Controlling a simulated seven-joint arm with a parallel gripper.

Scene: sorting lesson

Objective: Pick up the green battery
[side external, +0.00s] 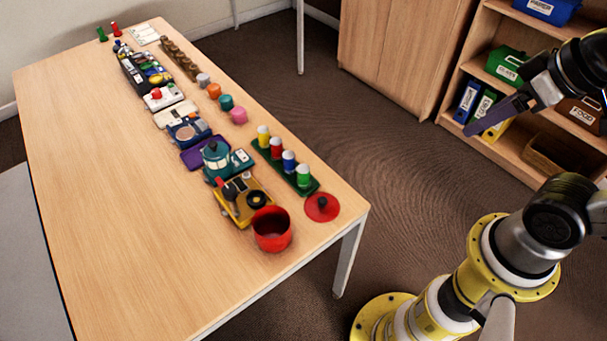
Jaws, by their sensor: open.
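A green cylinder with a white top (304,176), which could be the green battery, stands at the front end of a green rack (262,160) near the table's right edge. Blue, red and yellow cylinders with white tops stand in the same rack. A small green object (102,35) is at the far left corner of the table; I cannot tell exactly what it is. My gripper (490,118) is up at the right, off the table in front of the shelf. It is open, well apart from the rack.
A red pot (271,230) and its red lid (322,207) sit by the table's near corner. Toy appliances and several coloured cups line the table (90,170). Its left half is clear. A shelf (530,155) with binders stands behind my arm.

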